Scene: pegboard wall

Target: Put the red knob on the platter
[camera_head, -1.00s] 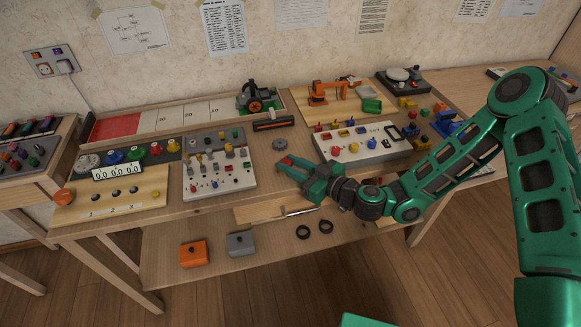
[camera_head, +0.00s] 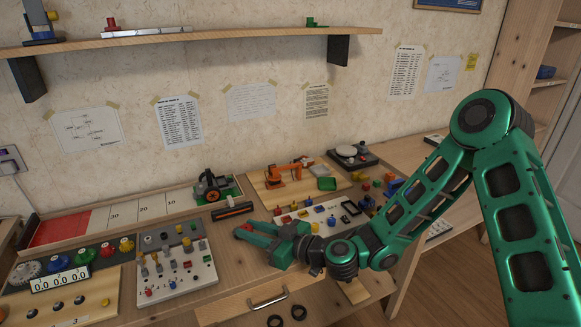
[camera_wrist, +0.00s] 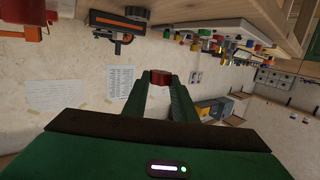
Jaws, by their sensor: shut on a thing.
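The red knob (camera_wrist: 160,77) is between the two fingertips of my gripper (camera_wrist: 161,84) in the wrist view. My gripper is shut on it. In the head view, the knob (camera_head: 241,230) is a small red patch at the tip of my green gripper (camera_head: 249,233), over the front of the workbench. The platter (camera_head: 346,151) looks to be the pale round disc on the dark turntable unit at the back right of the bench. The knob is well apart from it, to the front left.
A white panel with coloured knobs (camera_head: 325,221) lies right of my gripper. A black-and-orange bar (camera_head: 232,211) lies behind the gripper. A shelf (camera_head: 190,35) runs above.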

